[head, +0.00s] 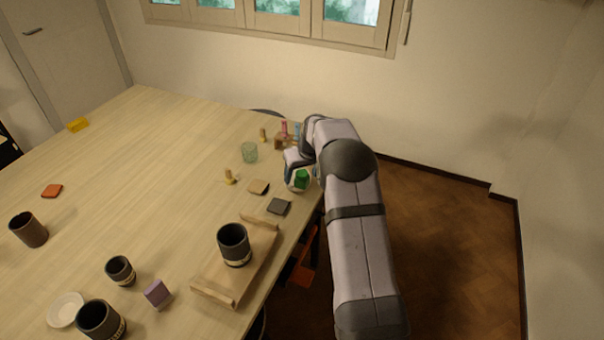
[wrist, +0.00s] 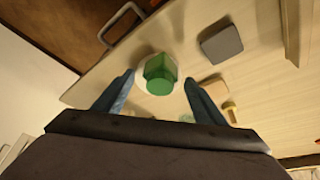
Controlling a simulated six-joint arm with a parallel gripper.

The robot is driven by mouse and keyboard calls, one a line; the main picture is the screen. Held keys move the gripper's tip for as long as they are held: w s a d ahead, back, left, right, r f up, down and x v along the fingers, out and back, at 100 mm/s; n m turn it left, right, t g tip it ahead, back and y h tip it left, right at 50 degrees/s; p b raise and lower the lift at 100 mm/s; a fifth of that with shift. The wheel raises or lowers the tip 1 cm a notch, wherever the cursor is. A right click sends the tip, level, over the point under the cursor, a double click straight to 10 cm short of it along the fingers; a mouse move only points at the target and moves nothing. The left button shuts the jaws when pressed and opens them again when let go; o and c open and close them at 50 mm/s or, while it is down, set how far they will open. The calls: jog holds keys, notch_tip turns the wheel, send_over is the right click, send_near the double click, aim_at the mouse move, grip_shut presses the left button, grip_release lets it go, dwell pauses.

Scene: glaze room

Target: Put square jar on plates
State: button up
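A green jar (wrist: 160,74), the likeliest square jar, stands near the table's edge; its sides look faceted. In the head view the green jar (head: 301,179) is partly covered by my gripper (head: 297,170). In the wrist view my gripper (wrist: 160,80) is open, with one finger on each side of the jar and a gap showing at both. I cannot tell how far above the table the fingertips are.
A wooden tray (head: 213,288) holding a dark cup (head: 234,245) stands at the near right edge. Dark grey (head: 279,206) and tan (head: 258,187) tiles lie close to the jar. A purple block (head: 157,293) and dark cups (head: 120,270) stand near the plate. The table's middle is clear.

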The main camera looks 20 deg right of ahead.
jog(key=shift+r, duration=0.25)
jog(key=b+v, duration=0.4)
jog(key=v, duration=0.7)
jog(key=shift+s+r+b, duration=0.15)
jog(key=shift+r+b, duration=0.25)
jog(key=s+a+f+g, duration=0.1)
jog(key=s+a+f, duration=0.3)
jog(key=s, duration=0.7)
jog(key=s+a+f+g, duration=0.2)
jog(key=s+a+f, duration=0.2)
jog(key=s, duration=0.8)
jog(key=s+a+f+g, duration=0.1)
jog(key=s+a+f, duration=0.3)
jog(key=s, duration=0.8)
jog(key=shift+a+g, duration=0.3)
jog(key=shift+a, duration=0.6)
